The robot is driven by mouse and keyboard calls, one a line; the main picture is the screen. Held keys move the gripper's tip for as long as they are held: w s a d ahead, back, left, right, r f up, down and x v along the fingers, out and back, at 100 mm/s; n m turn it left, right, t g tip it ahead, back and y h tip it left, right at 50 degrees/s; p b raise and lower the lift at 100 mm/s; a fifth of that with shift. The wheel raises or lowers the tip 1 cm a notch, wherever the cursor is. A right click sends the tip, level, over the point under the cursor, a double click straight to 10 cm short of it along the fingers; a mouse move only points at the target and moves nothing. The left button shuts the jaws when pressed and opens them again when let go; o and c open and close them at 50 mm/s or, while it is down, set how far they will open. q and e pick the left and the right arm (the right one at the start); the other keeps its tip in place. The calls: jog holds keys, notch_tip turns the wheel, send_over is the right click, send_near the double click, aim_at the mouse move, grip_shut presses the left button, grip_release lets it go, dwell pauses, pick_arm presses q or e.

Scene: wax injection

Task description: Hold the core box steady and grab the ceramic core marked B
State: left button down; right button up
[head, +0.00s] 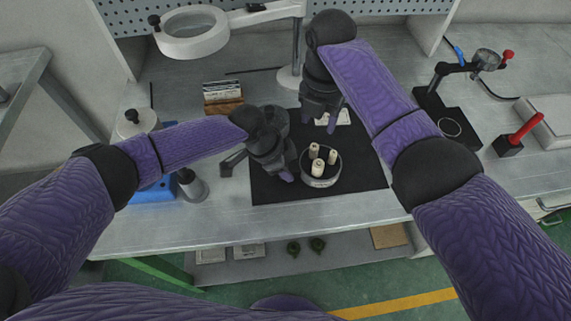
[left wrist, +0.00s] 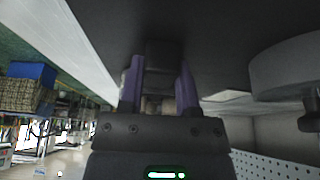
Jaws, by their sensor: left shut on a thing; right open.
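The core box (head: 322,182) is a round, light grey dish on a black mat. Several pale ceramic cores (head: 318,167) stand upright in it; their markings are too small to read. My left gripper (head: 287,174) is low at the left side of the box, shut on it, though the contact is partly hidden. In the left wrist view the purple fingers (left wrist: 159,88) point ahead with a dark block between them. My right gripper (head: 326,122) is open and empty, pointing down behind the box, apart from the cores.
A white piece (head: 342,117) lies behind the box near my right gripper. A magnifier lamp (head: 190,44) stands at the back. A black stand (head: 450,125) and a red-handled tool (head: 509,145) are on the right. The black mat (head: 365,183) is bare right of the box.

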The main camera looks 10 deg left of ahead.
aim_at(314, 146)
dwell(0.8)
jog(key=shift+o, duration=0.8)
jog(key=m, duration=0.2)
jog(key=r+m, duration=0.1)
jog(key=shift+m, duration=0.4)
notch_tip(314, 146, down, 8)
jog(key=m, duration=1.4)
jog(key=shift+f, duration=0.25)
jog(key=shift+c, duration=0.4)
grip_shut()
